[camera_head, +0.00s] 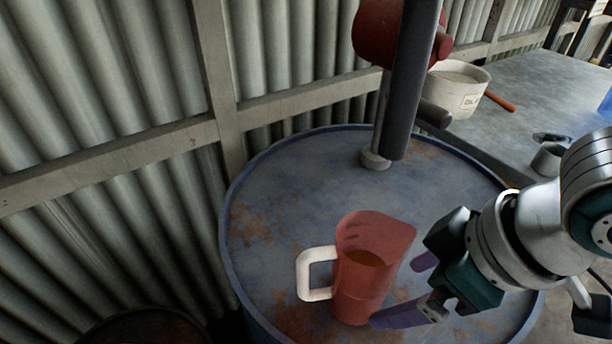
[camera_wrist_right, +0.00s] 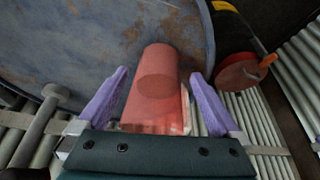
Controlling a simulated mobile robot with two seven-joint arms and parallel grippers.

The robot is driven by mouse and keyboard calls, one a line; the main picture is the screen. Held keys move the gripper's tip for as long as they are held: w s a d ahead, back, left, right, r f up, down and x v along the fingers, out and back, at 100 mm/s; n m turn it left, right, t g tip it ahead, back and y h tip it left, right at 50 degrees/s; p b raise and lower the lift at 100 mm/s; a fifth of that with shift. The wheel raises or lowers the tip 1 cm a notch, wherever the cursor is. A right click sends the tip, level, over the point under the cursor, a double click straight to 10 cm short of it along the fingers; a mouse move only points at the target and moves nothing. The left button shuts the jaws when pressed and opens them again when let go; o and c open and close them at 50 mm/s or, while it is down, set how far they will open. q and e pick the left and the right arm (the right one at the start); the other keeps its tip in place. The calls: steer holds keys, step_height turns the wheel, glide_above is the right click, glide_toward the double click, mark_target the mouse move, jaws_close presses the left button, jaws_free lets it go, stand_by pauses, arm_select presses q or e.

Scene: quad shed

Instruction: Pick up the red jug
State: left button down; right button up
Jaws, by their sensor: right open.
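The red jug (camera_head: 366,272) is translucent with a white handle on its left side. It stands upright on the rusty blue drum top (camera_head: 290,200). My right gripper (camera_head: 402,290) is at the jug's right side, with its purple fingers open. In the right wrist view the jug (camera_wrist_right: 153,88) lies between the two spread fingers of the gripper (camera_wrist_right: 157,102), with a gap visible on either side. The jug's handle is hidden in that view. My left gripper is not in view.
A dark pump pipe (camera_head: 408,80) with a red body (camera_head: 380,32) rises from the back of the drum. A white bucket (camera_head: 457,90) stands on the grey bench (camera_head: 535,85) at the right. A corrugated wall (camera_head: 110,80) closes the left and back. The drum's left part is clear.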

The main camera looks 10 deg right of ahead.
glide_above(357, 256)
steer(key=s+a, duration=0.2)
steer(key=shift+s+d, duration=0.2)
steer(key=shift+w+f, duration=0.1)
steer(key=shift+f, duration=0.5)
steer(key=shift+c, duration=0.2)
jaws_close()
steer(key=shift+r, duration=0.15)
